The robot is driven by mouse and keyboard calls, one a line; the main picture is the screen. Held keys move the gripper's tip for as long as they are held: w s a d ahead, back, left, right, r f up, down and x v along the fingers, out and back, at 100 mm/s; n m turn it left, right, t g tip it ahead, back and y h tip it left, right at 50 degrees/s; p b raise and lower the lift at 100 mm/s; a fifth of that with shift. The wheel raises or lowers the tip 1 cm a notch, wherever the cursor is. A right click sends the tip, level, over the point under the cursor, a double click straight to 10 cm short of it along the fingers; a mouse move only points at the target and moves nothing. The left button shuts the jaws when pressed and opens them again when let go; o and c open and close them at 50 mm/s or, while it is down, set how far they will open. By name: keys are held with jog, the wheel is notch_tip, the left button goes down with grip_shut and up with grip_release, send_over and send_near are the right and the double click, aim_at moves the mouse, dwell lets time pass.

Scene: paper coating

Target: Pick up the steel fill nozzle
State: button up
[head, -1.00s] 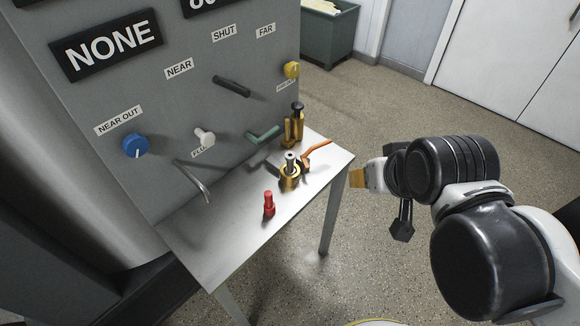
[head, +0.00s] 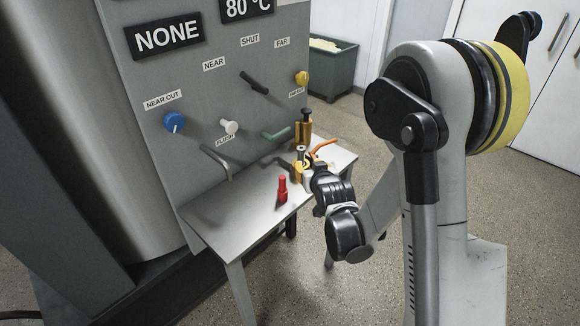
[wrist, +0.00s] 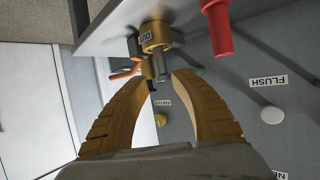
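The steel fill nozzle appears to be the short grey cylinder (wrist: 160,68) standing upright in a brass collar (wrist: 153,36) marked OUT, by the small table's edge. The wrist view shows it upside down; the head view shows its top (head: 301,150). My gripper (wrist: 161,82) is open and empty, with its curved yellow fingers spread to either side of the nozzle. They look close to it, but I cannot tell whether they touch. In the head view, my wrist partly hides the collar and fingers.
A red fitting (head: 282,190) stands on the steel table (head: 232,222), left of the nozzle. A taller brass fitting (head: 304,130) and an orange lever (head: 324,145) are close behind. The grey panel (head: 190,95) with knobs and handles borders the table.

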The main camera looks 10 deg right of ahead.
aim_at(302, 161)
jog(key=b+x, duration=0.1)
jog(key=x, duration=0.2)
jog(key=f+x, duration=0.1)
jog(key=x, duration=0.2)
jog(key=shift+s+a+f+b, duration=0.1)
jog(key=shift+s+a+b, duration=0.1)
jog(key=shift+b, duration=0.15)
jog(key=b+x, duration=0.2)
jog(key=x, duration=0.2)
jog(key=shift+w+d, duration=0.2)
jog(key=shift+w+b, duration=0.35)
jog(key=shift+w, duration=0.15)
grip_shut()
